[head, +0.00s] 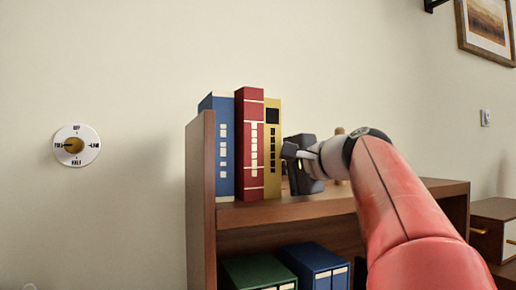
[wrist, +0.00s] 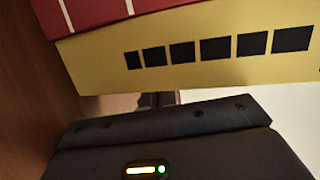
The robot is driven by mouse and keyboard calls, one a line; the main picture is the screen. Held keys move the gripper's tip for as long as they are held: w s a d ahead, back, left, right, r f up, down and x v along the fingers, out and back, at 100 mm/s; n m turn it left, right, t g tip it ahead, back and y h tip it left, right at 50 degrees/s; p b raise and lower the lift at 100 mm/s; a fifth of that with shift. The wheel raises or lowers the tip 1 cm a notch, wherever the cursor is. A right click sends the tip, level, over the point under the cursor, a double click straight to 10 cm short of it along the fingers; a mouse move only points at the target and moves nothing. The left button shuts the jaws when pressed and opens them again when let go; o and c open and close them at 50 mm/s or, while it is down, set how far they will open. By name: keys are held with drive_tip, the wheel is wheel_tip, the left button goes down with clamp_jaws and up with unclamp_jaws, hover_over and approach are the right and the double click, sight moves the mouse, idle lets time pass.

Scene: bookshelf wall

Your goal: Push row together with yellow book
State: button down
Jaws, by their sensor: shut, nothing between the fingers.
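The yellow book (head: 273,150) stands upright at the right end of a short row on the top shelf. Left of it stand a red book (head: 249,145) and a blue book (head: 223,148), close together. The blue book is near the shelf's left side panel. My gripper (head: 287,152) is right beside the yellow book's right side, shut and empty. In the wrist view the yellow book (wrist: 195,50) fills the upper part with its black squares, and the red book (wrist: 90,14) shows beyond it. My gripper's dark body lies along the bottom. I cannot tell whether the fingers touch the book.
The wooden shelf (head: 330,207) has some bare top at right, partly behind my arm. A small tan object (head: 340,131) shows behind my gripper. Green (head: 258,272) and blue (head: 315,265) binders stand on the lower shelf. A round dial (head: 76,146) is on the wall at left.

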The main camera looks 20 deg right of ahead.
drive_tip(key=shift+d+p, duration=0.65)
drive_tip(key=shift+d, duration=0.85)
drive_tip(key=v, duration=0.7)
drive_tip(key=shift+s+d+r, duration=0.1)
drive_tip(key=shift+s+d, duration=0.1)
drive_tip(key=shift+s, duration=0.25)
